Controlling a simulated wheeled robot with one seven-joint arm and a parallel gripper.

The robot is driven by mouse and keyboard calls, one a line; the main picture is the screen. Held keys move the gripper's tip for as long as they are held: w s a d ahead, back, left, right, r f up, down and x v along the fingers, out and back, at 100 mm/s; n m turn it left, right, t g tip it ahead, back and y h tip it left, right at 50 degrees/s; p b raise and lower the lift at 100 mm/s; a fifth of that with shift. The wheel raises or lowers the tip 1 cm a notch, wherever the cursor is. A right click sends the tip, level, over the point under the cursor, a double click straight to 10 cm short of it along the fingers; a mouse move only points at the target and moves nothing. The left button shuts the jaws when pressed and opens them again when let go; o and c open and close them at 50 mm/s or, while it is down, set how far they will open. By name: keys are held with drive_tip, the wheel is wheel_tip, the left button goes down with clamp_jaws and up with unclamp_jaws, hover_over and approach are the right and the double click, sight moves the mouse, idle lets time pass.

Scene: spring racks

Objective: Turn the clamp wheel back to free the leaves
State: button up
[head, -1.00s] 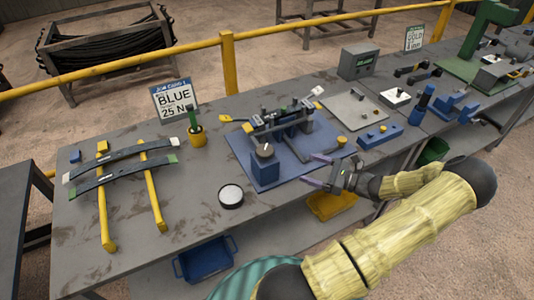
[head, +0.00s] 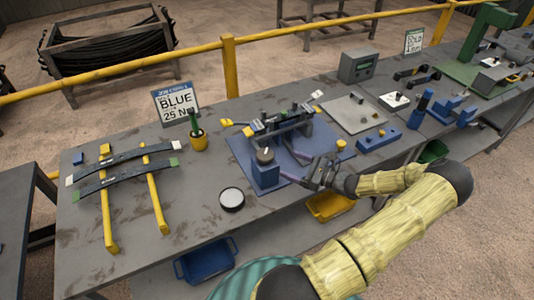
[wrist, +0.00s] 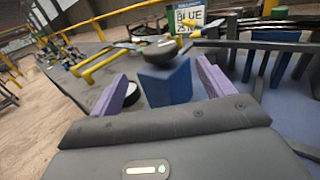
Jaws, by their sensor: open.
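A round, dark wheel with a pale top (head: 265,154) sits on an upright blue block (head: 265,176) at the front of a blue base plate (head: 240,150). I take it for the clamp wheel. Behind it stands a dark clamp fixture (head: 285,122) with dark strips across it. My gripper (head: 292,166) is open, its purple fingers level and pointing left at the block from the right. In the wrist view the wheel (wrist: 160,50) and block (wrist: 167,82) show ahead between the fingertips (wrist: 160,76). Nothing is between the fingers close in; contact is not visible.
Two curved leaves (head: 125,172) lie across yellow bars (head: 155,200) at the left. A round white-topped tin (head: 231,199) stands front left of the block. A yellow cup (head: 198,141) and a BLUE 25 N sign (head: 176,104) stand behind. Blue parts (head: 380,138) lie right.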

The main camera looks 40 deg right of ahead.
sight(267, 155)
drive_tip(key=p+x, duration=0.2)
drive_tip(key=x, duration=0.8)
drive_tip(key=shift+p, duration=0.35)
drive_tip(key=c, duration=1)
